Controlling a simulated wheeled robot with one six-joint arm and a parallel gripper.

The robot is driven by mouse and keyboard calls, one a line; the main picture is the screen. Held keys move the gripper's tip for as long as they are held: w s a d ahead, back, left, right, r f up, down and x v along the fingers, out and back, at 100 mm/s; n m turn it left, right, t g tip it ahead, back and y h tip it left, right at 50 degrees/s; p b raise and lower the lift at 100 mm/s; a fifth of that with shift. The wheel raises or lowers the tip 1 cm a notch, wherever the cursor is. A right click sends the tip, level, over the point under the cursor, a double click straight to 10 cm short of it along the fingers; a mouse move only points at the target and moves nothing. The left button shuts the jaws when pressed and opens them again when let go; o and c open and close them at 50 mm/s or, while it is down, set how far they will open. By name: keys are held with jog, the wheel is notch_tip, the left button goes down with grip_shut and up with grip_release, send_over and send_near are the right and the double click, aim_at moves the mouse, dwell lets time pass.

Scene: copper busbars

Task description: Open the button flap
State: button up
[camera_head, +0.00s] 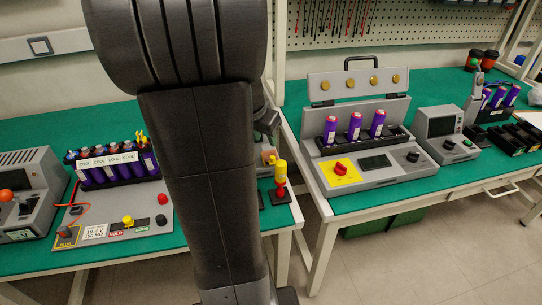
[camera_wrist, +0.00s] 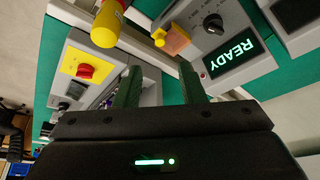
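What looks like the button flap is a small orange, partly see-through piece (camera_wrist: 176,40) on a grey device (camera_wrist: 205,60). It stands beside a yellow knob-like part (camera_wrist: 159,36). The device has a black knob and a lit READY display. In the head view an orange piece (camera_head: 269,157) shows just right of my arm; most of that device is hidden. My gripper (camera_wrist: 160,68) has its two green fingers apart, with nothing seen between them. The fingertips appear just below the orange piece in the wrist view; whether they touch it cannot be told.
A yellow cylinder on a red base (camera_head: 281,174) stands close to the device; it shows large in the wrist view (camera_wrist: 107,22). A charger case with purple cells (camera_head: 355,130) is on the right table. A cell rack (camera_head: 113,165) stands left. A gap separates the tables.

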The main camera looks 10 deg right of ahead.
aim_at(272, 157)
jog(key=b+x, duration=0.1)
jog(key=x, duration=0.8)
jog(key=shift+f, duration=0.25)
grip_shut()
